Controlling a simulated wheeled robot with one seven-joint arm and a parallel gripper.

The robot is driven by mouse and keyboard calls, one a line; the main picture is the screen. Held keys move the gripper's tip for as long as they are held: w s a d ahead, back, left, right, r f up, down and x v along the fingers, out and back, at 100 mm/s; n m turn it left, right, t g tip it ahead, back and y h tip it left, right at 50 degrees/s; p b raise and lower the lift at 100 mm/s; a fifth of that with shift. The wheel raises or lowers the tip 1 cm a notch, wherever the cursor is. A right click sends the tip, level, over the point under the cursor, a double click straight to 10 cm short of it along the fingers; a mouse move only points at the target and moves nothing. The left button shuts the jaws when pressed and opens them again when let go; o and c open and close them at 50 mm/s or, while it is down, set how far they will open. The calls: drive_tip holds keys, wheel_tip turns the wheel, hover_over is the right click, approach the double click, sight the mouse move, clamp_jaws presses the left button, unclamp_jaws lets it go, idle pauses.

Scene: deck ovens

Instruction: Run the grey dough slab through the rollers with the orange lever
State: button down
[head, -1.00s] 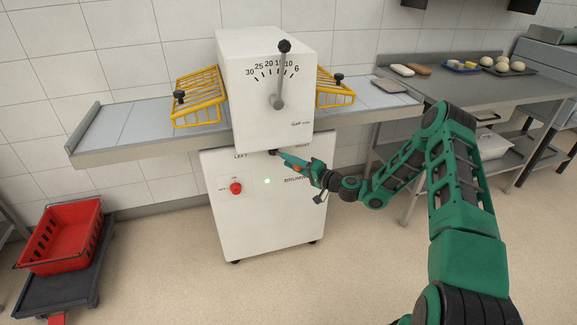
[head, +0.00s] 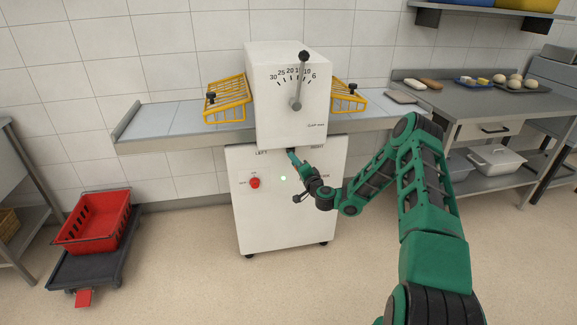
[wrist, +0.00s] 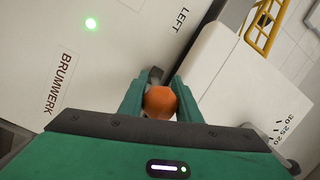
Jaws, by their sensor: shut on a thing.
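The dough sheeter (head: 287,110) is a white machine with a belt wing on each side. A flat grey slab (head: 401,97) lies near the outer end of the right belt. The rollers are hidden inside the white housing. My gripper (head: 292,155) is at the machine's front, just under the upper housing, between the LEFT and RIGHT labels. In the wrist view the orange knob of the lever (wrist: 160,102) sits between my two green fingers, which are shut on it. A short dark part of the lever shows behind the knob.
Yellow wire guards stand over the left belt (head: 226,99) and right belt (head: 348,96). A red button (head: 254,183) and a lit green lamp (head: 283,178) are on the front. A red crate (head: 92,222) on a dolly stands left. A steel table (head: 470,98) holds dough pieces.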

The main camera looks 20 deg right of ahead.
drive_tip(key=shift+s+f+m+h, duration=0.1)
drive_tip(key=shift+f+m+h, duration=0.2)
drive_tip(key=shift+h, duration=0.2)
drive_tip(key=c, duration=1.3)
unclamp_jaws()
drive_tip(key=shift+r, duration=0.15)
drive_tip(key=shift+a, duration=0.1)
drive_tip(key=s, duration=1)
drive_tip(key=shift+s+a, duration=0.15)
drive_tip(key=shift+s, duration=0.1)
